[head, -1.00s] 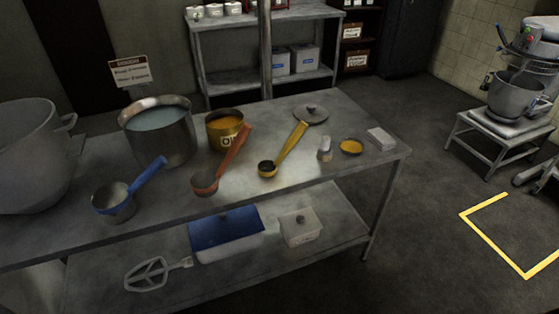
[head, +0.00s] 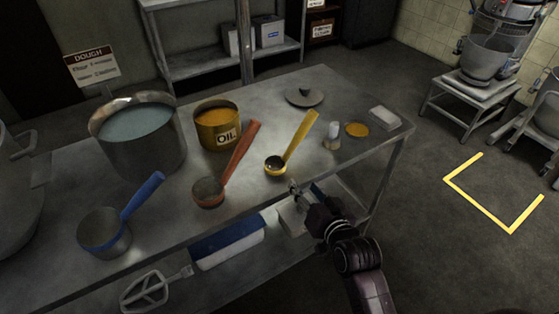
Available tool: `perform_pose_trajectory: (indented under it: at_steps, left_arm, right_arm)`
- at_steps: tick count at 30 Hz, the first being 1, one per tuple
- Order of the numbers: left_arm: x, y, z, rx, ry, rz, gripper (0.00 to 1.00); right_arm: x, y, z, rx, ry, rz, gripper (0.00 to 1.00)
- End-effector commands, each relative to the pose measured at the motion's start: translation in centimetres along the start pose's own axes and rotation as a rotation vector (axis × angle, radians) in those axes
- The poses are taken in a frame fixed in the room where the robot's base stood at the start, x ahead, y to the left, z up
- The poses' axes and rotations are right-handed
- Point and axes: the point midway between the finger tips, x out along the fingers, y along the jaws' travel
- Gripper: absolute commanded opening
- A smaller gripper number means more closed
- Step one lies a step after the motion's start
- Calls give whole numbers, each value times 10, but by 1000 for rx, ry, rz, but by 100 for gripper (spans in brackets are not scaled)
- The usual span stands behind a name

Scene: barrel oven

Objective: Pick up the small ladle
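Three ladles lie on the metal table (head: 240,212). The smallest is the ladle with a yellow handle (head: 301,136); its small bowl rests at the handle's lower left end. A ladle with an orange-red handle (head: 242,150) lies left of it, and a larger one with a blue handle (head: 141,196) lies further left. My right gripper (head: 293,187) is at the table's front edge, just below and right of the yellow ladle's bowl, apart from the handle. Its fingers are too small and dark to tell whether they are open. My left gripper is not in view.
A pot of water (head: 158,162) and an oil tin (head: 206,139) stand behind the ladles. A lid (head: 305,96), a small shaker (head: 332,135), a yellow dish (head: 357,130) and a white block (head: 385,117) lie to the right. A lower shelf holds a blue-lidded box (head: 228,243).

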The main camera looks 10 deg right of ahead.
Motion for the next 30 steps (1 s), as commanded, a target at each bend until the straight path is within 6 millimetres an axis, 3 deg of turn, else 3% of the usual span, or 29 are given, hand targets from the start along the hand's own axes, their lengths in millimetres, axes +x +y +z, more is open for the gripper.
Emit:
perform_pose_trajectory:
  at_steps: [6,12,23,30]
  left_arm:
    - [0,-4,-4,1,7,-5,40]
    - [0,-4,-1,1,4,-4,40]
    - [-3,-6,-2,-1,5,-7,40]
    - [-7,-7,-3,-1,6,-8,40]
  right_arm:
    - [17,-15,-56,104,192,-51,40]
    - [22,-23,-96,178,328,-88,40]
    - [51,-24,-113,190,350,-95,40]
    - [81,-20,-122,190,349,-95,40]
